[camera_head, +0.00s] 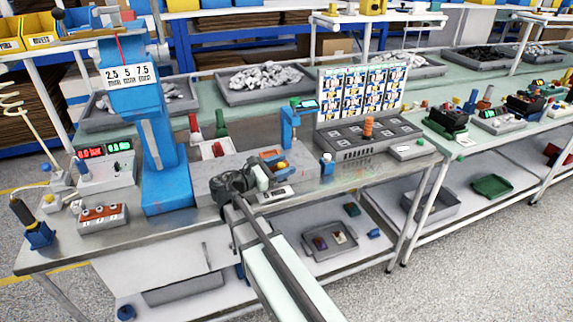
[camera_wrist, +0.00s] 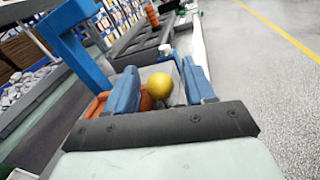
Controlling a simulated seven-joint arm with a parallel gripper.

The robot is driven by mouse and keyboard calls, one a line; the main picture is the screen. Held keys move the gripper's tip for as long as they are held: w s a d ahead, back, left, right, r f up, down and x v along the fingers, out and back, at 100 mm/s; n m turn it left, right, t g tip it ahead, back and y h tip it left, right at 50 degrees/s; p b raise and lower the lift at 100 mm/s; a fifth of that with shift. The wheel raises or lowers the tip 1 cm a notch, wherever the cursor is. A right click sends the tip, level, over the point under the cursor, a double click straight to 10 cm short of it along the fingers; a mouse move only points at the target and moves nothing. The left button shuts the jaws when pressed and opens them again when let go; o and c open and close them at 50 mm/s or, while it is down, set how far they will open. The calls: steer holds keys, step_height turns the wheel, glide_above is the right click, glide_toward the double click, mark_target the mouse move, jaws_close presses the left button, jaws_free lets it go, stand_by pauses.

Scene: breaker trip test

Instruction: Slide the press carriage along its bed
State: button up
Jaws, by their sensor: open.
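The press carriage (camera_head: 270,155) shows as a small grey block with an orange part (camera_wrist: 98,103). It sits toward the right end of the grey bed (camera_head: 208,186), which runs out from the blue press (camera_head: 160,140). A yellow ball knob (camera_head: 281,165) is on the carriage's near side. My gripper (camera_head: 272,172) is at the knob. In the wrist view, my gripper (camera_wrist: 162,82) is open, with one blue finger on each side of the yellow knob (camera_wrist: 160,86). Contact between fingers and knob cannot be told. My wrist partly hides the bed in the head view.
A small blue stand (camera_head: 290,130) rises just behind the carriage. A grey test panel with an orange knob (camera_head: 368,127) stands to the right. A white label plate (camera_head: 276,194) lies near the front edge. A red-switch box (camera_head: 103,217) is at the left.

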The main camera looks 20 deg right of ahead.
steer(key=shift+w+d, duration=0.2)
steer(key=shift+d, duration=0.65)
steer(key=shift+c, duration=0.3)
jaws_close()
